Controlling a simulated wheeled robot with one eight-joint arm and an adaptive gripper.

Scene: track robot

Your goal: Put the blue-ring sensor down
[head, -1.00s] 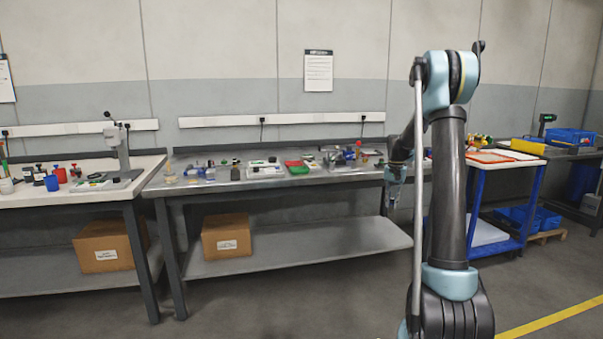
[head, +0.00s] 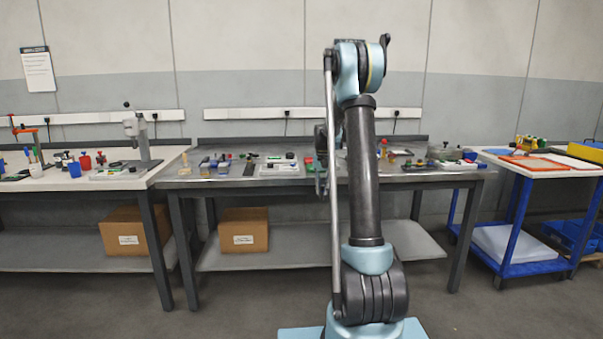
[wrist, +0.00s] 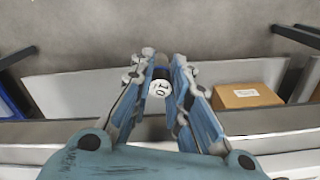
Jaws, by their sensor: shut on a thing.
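In the wrist view my gripper (wrist: 163,70) is shut on a small round thing with a white face and dark marks (wrist: 160,88). It is held between the two blue-grey fingers, above the floor and lower shelf in that view. I take it for the sensor, but its blue ring cannot be made out. In the head view my gripper (head: 321,184) is small and partly behind my own arm, in front of the middle workbench (head: 400,180). The held thing cannot be made out there.
The middle bench carries several small parts, including a white tray (head: 280,170). A cardboard box (head: 243,230) sits on its lower shelf. A left bench (head: 60,180) holds a press stand (head: 140,140) and cups. A blue trolley (head: 515,215) stands at the right.

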